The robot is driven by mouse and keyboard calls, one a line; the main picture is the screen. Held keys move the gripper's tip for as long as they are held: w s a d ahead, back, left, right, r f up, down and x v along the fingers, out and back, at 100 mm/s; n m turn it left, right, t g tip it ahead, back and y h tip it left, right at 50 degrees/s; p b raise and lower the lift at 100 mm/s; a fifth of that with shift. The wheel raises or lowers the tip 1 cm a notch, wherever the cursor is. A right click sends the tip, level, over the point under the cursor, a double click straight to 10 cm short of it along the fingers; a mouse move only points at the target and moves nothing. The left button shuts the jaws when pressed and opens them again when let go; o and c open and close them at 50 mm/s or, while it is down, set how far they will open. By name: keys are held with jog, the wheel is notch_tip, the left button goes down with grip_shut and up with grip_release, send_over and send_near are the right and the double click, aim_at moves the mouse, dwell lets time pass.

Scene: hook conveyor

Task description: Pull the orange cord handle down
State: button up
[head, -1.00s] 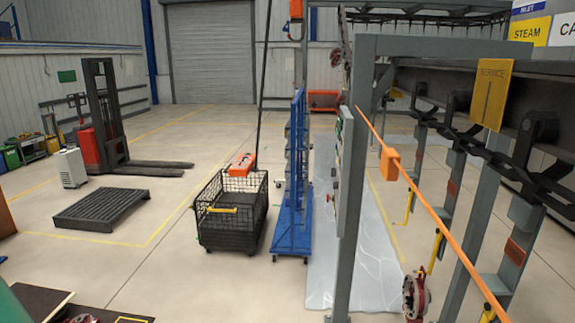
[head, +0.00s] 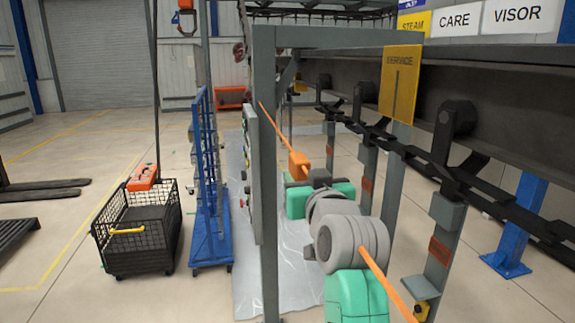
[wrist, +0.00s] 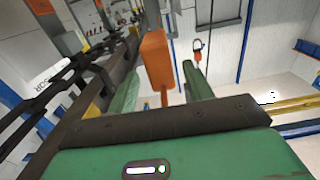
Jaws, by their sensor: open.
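The orange cord (head: 282,132) slants from upper left down to the lower right. Its blocky orange handle (head: 299,165) hangs beside the grey frame. My gripper (head: 303,182) is at the handle, with my arm partly covering the cord below it. In the wrist view, the handle (wrist: 157,60) shows between the two green fingers of my open gripper (wrist: 162,82), nearer the left finger. I cannot tell whether a finger touches it. The fingertips are hard to make out in the head view.
A grey post (head: 266,190) and a panel (head: 251,170) stand just left of my gripper. A dark hook conveyor (head: 440,165) runs along the right. A yellow SERVICE sign (head: 400,85) hangs above. A blue rack (head: 208,170) and black wire cart (head: 137,225) stand left.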

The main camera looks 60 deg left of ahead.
jog(key=p+x, duration=0.1)
jog(key=x, duration=0.4)
jog(key=shift+a, duration=0.1)
